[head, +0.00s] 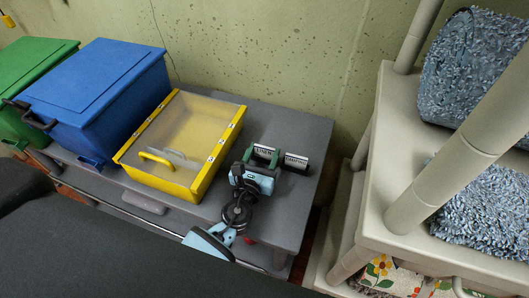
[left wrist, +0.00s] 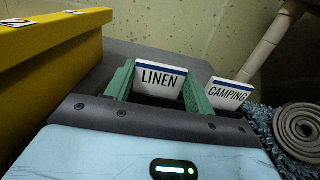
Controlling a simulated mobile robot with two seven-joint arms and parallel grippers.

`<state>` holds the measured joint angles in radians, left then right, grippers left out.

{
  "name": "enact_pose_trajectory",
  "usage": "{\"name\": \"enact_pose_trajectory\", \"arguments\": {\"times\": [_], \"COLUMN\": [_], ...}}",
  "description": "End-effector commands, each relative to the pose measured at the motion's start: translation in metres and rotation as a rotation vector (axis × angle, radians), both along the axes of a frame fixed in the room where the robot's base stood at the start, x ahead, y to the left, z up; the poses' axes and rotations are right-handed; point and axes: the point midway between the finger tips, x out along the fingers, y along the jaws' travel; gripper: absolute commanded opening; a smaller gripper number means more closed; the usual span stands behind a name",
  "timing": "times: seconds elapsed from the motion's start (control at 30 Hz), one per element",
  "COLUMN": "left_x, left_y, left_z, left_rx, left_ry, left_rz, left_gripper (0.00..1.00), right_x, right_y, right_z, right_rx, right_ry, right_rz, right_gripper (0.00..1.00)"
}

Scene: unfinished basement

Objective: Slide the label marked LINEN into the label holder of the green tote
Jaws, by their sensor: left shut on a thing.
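The LINEN label (left wrist: 160,80), white with a blue top stripe, stands upright between the green fingers of my left gripper (left wrist: 158,88). In the head view this gripper (head: 263,156) is over the right part of the grey bench, shut on the label. The label shows only as a small pale piece there. The green tote (head: 32,62) is at the far left, cut off by the picture edge and partly behind the blue tote. A small green piece (head: 15,144) low on its front may be its label holder; I cannot tell. My right gripper is not in view.
The CAMPING label (left wrist: 228,94) stands just right of my left gripper; it also shows in the head view (head: 296,160). A blue tote (head: 100,78) and a yellow box (head: 205,183) stand on the grey bench (head: 300,215) between gripper and green tote. Beige shelving (head: 375,215) is at right.

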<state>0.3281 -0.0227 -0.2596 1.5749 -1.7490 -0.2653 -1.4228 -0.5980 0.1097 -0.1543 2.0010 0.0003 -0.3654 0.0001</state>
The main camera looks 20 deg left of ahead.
Motion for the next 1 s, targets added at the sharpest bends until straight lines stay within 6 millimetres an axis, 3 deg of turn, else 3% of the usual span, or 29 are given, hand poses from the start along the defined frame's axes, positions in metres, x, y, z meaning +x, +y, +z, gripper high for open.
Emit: {"name": "enact_pose_trajectory", "arguments": {"times": [0.33,0.67,0.77,1.0], "left_x": [0.0,0.002,-0.021,-0.084], "left_y": [0.0,0.0,-0.005,-0.019], "left_z": [0.009,0.048,0.04,0.045], "left_rx": [0.0,-0.001,0.0,-0.001], "left_ry": [-0.003,-0.014,-0.002,0.0], "left_rz": [0.0,0.0,-0.002,-0.002], "left_gripper": [0.32,0.32,0.32,0.32], "right_x": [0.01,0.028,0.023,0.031], "right_y": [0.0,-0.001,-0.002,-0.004], "right_z": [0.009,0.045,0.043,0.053], "right_rx": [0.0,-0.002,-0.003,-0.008], "right_ry": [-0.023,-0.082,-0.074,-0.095], "right_rz": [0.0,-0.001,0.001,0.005], "right_gripper": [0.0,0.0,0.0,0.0]}}
